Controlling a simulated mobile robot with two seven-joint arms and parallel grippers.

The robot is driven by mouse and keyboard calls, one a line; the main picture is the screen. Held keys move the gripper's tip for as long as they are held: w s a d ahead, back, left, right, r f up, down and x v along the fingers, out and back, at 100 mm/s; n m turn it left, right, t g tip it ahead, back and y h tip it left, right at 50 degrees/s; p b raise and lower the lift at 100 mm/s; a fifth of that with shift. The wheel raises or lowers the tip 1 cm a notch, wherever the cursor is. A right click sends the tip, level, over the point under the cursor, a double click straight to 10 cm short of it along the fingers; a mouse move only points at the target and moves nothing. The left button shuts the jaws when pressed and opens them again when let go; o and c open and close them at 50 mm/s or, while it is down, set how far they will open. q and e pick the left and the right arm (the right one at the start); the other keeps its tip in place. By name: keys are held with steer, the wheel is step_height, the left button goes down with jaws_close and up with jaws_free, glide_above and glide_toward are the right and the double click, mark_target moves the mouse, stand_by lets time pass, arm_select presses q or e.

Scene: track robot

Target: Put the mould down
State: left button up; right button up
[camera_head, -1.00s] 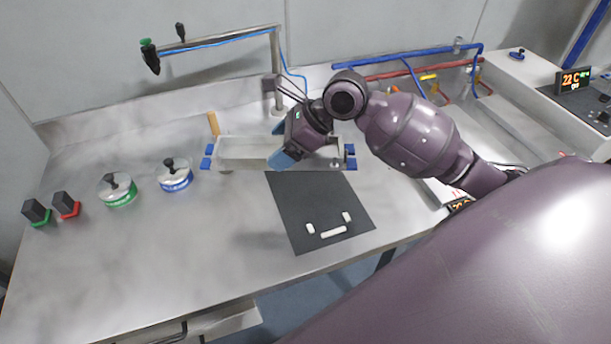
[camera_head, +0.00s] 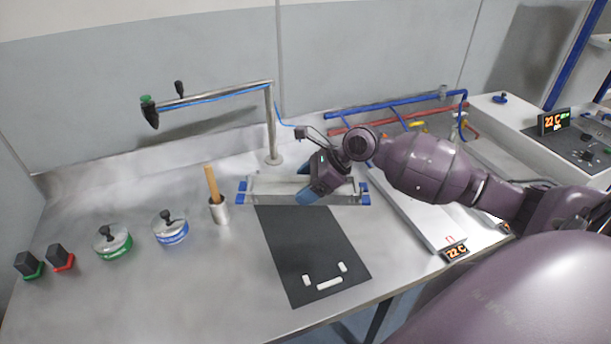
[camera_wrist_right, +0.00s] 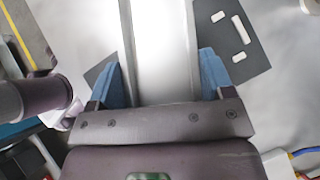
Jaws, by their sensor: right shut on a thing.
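The mould is a long pale metal trough (camera_head: 278,187) with blue pieces at its ends. It lies crosswise just behind the dark mat (camera_head: 300,245) in the head view. My right gripper (camera_head: 314,192) is shut on it from above, right of its middle, and hides part of it. In the right wrist view the mould (camera_wrist_right: 160,50) runs between the two blue fingers of my right gripper (camera_wrist_right: 162,80). I cannot tell whether its underside touches the bench. My left gripper is not in view.
Several white pieces (camera_head: 330,284) lie at the mat's front. A metal cup with a wooden handle (camera_head: 218,208) stands close left of the mould. Green (camera_head: 113,243) and blue (camera_head: 170,230) lidded dishes stand further left. A tap post (camera_head: 270,125) rises behind. A white plate (camera_head: 420,215) is at right.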

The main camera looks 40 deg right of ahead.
step_height(320, 180, down, 8)
steer(key=shift+f+b, duration=0.2)
steer(key=shift+b, duration=0.25)
steer(key=shift+f+b, duration=0.4)
steer(key=shift+f, duration=2.1)
steer(key=o, duration=1.5)
steer(key=shift+f, duration=0.15)
steer(key=shift+o, duration=0.2)
steer(key=p+v, duration=0.1)
steer(key=v, duration=1.1)
